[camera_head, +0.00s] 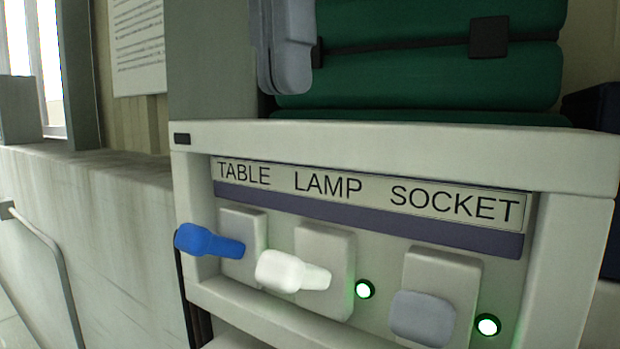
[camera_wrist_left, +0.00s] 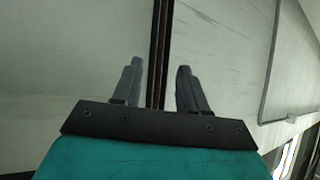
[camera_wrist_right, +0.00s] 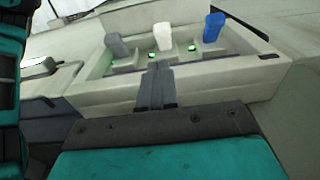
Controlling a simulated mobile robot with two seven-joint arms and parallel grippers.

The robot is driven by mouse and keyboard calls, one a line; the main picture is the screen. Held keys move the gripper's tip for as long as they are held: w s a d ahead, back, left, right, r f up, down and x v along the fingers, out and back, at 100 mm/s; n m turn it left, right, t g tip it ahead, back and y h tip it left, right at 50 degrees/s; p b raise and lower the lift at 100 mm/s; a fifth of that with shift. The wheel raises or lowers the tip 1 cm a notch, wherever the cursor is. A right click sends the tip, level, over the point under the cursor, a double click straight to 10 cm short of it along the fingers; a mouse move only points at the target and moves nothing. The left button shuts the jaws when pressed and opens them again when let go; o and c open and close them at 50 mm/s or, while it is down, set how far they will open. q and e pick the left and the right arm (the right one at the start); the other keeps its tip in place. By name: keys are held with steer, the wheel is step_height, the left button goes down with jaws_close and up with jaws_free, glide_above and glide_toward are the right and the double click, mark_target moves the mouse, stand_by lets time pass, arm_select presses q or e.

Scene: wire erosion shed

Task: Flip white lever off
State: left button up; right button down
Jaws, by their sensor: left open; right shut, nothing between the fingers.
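The white lever (camera_head: 292,271) is the middle one of three on a pale panel labelled TABLE LAMP SOCKET. It juts out toward the viewer, and a green-rimmed lit lamp (camera_head: 364,289) is beside it. It also shows in the right wrist view (camera_wrist_right: 163,37). My right gripper (camera_head: 285,80) is shut and empty, above the panel's upper edge and apart from the lever. In the right wrist view its closed fingers (camera_wrist_right: 156,80) point toward the panel. My left gripper (camera_wrist_left: 156,75) is open and empty, facing a pale wall; it is out of the head view.
A blue lever (camera_head: 208,241) is left of the white one and a grey lever (camera_head: 422,317) is right of it, with another lit lamp (camera_head: 488,325). The panel housing (camera_head: 400,148) has a raised frame around the levers. A metal rail (camera_head: 45,250) runs along the left wall.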

steer(key=b, duration=0.4)
glide_above(296, 275)
steer(key=w, duration=0.2)
step_height(296, 275, down, 9)
steer(key=shift+s+r, duration=0.1)
steer(key=shift+r, duration=0.05)
steer(key=shift+f+b, duration=0.3)
steer(key=shift+f, duration=0.3)
steer(key=shift+a, duration=0.1)
